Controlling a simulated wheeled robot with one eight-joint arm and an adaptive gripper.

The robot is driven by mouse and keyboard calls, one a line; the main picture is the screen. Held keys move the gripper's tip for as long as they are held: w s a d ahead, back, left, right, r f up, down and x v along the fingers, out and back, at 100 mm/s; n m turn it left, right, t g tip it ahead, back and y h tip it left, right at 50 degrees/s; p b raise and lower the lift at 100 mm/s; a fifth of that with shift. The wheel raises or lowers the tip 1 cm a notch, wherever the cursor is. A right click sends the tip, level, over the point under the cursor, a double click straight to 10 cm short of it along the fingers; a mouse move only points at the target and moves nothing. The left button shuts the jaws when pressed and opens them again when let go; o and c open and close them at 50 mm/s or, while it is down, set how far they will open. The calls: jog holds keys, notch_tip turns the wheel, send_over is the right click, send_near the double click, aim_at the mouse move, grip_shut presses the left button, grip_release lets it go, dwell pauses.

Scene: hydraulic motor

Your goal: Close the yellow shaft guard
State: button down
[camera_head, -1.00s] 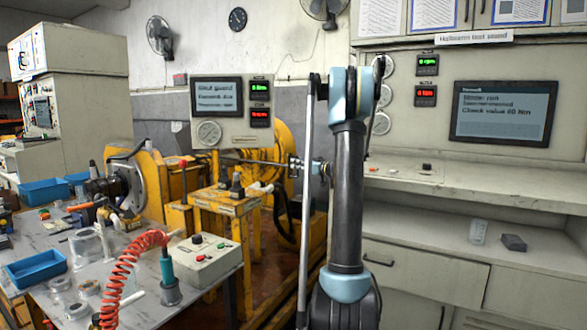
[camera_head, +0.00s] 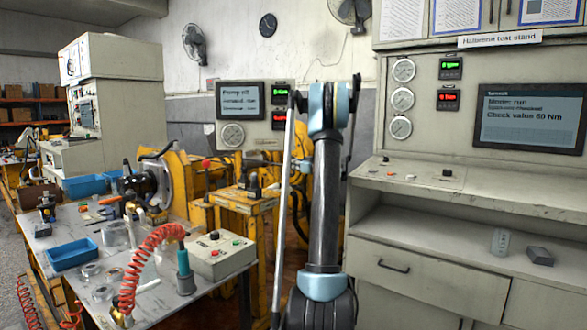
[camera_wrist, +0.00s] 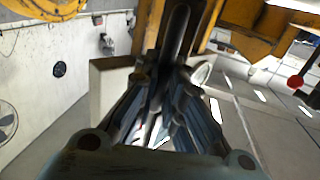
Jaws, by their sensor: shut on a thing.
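My gripper (camera_wrist: 176,78) shows in the wrist view, its fingers closed around a dark bar (camera_wrist: 181,30) that runs up to the top edge. I cannot tell for certain that this bar is the guard's handle. Yellow parts show beyond: a curved one (camera_wrist: 45,8) at the top left and a beam (camera_wrist: 250,45) at the top right. Which of them is the shaft guard is unclear.
A workbench (camera_head: 150,303) at left holds a blue tray (camera_head: 72,253), a red coiled hose (camera_head: 135,262) and a button box (camera_head: 214,255). A small screen (camera_head: 240,101) stands behind it. The grey test stand (camera_head: 440,225) lies close at right, with a drawer (camera_head: 425,280).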

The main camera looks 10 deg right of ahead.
jog(key=shift+w+r, duration=0.2)
jog(key=shift+w, duration=0.05)
jog(key=c, duration=1.7)
grip_release()
jog(key=shift+a+f, duration=0.1)
jog(key=shift+o, duration=0.2)
jog(key=shift+s+d, duration=0.2)
jog(key=shift+s, duration=0.35)
jog(key=v, duration=1.1)
jog(key=shift+w+f, duration=0.1)
